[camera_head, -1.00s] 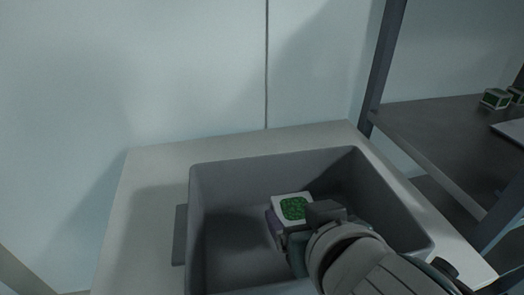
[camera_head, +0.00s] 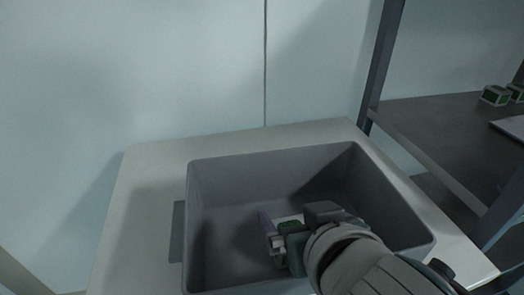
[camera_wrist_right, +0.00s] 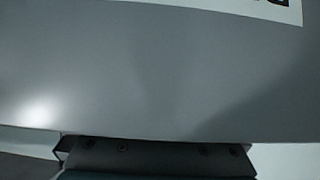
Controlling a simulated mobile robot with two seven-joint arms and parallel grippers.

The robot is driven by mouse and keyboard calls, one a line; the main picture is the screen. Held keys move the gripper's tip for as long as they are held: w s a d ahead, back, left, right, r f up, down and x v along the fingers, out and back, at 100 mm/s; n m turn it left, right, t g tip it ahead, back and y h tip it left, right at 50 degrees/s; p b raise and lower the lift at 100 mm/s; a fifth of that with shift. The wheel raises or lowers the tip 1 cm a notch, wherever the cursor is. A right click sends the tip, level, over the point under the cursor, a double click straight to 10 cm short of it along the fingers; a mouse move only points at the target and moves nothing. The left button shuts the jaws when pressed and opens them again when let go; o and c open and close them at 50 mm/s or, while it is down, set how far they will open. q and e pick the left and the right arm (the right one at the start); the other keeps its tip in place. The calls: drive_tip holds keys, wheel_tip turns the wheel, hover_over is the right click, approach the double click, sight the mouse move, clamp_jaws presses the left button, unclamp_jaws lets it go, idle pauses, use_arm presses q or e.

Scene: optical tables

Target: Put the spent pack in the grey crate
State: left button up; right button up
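The spent pack (camera_head: 291,219), a white block with a green top, is low inside the grey crate (camera_head: 271,160), mostly hidden behind my right gripper. My right gripper (camera_head: 275,228) reaches down into the crate from the lower right. One finger with a purple pad stands up clear beside the pack, and the gripper looks open. The far finger is hidden. In the right wrist view, a grey surface, likely the crate wall (camera_wrist_right: 150,70), fills most of the picture, and no fingertips show. My left gripper is not in view.
The crate stands on a pale table (camera_head: 150,180), with free tabletop to its left and behind. A dark shelf (camera_head: 440,130) at the right bears other green-and-white packs (camera_head: 495,95). A dark upright post (camera_head: 383,65) stands behind the table's right corner.

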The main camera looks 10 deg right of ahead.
drive_tip(key=shift+r+p, duration=0.35)
drive_tip(key=shift+r, duration=0.05)
drive_tip(key=shift+r+p, duration=0.45)
drive_tip(key=shift+r, duration=0.15)
drive_tip(key=p+v, duration=0.1)
drive_tip(key=v, duration=0.9)
drive_tip(key=shift+s, duration=0.5)
drive_tip(key=s+d+f+n+g, duration=0.1)
drive_tip(key=s+d+n+g, duration=0.1)
drive_tip(key=s+d+g, duration=0.5)
drive_tip(key=s, duration=0.3)
drive_tip(key=shift+s+g, duration=0.3)
drive_tip(key=shift+f, duration=0.1)
